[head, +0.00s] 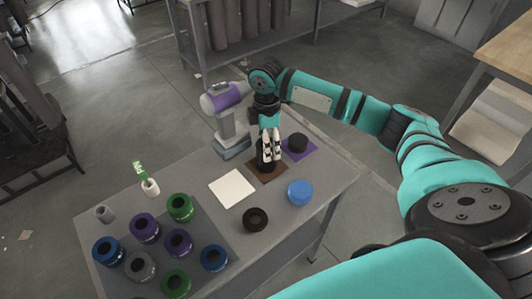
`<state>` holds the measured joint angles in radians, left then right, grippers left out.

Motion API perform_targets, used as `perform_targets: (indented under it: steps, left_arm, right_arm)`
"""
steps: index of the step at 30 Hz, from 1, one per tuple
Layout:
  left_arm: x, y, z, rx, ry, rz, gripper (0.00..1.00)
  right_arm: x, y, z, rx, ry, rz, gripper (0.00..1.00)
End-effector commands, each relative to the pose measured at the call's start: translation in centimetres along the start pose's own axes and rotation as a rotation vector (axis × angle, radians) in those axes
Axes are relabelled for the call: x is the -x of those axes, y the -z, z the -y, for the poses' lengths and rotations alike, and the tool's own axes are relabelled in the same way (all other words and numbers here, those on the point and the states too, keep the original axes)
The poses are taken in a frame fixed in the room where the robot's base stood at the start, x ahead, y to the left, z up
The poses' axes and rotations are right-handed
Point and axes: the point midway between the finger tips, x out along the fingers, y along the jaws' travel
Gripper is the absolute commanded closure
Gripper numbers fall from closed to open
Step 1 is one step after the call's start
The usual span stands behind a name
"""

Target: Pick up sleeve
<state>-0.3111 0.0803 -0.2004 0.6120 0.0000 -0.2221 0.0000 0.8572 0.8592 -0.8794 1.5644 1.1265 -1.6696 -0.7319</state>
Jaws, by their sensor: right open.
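Several ring-like sleeves stand on the table: two purple (145,228) (178,242), two green (179,207) (176,283), two blue (108,251) (214,258) and a grey one (140,266), all on a dark grey mat (205,230). A dark ring-shaped piece (255,219) lies apart on the bare table. My right gripper (270,156) points down over a brown square (266,176), open. Something dark there is partly hidden by its fingers, so I cannot tell what it is. My left gripper is not in view.
A black round piece (298,142) sits on a purple square (300,154) beside the gripper. A blue round piece (300,192), a white square (232,187), a white-and-purple device (225,105) and a small green-and-white bottle (147,182) share the grey table (250,252).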

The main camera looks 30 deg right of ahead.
Motion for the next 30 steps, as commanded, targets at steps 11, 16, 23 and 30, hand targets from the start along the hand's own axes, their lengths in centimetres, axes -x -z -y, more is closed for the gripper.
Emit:
perform_targets:
  steps: [11, 16, 23, 30]
  left_arm:
    - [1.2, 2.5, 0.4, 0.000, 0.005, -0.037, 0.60]
    - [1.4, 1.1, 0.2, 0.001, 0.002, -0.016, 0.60]
    - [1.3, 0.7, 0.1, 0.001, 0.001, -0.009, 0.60]
    - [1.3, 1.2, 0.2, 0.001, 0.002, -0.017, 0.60]
  right_arm:
    - [-3.7, 0.1, 0.2, -0.001, 0.003, 0.001, 0.18]
    - [-5.7, 0.1, 0.1, 0.000, 0.000, 0.001, 0.18]
    - [-6.2, 0.1, 0.1, 0.001, -0.002, 0.000, 0.18]
    - [-6.1, 0.1, 0.1, 0.000, -0.002, 0.000, 0.44]
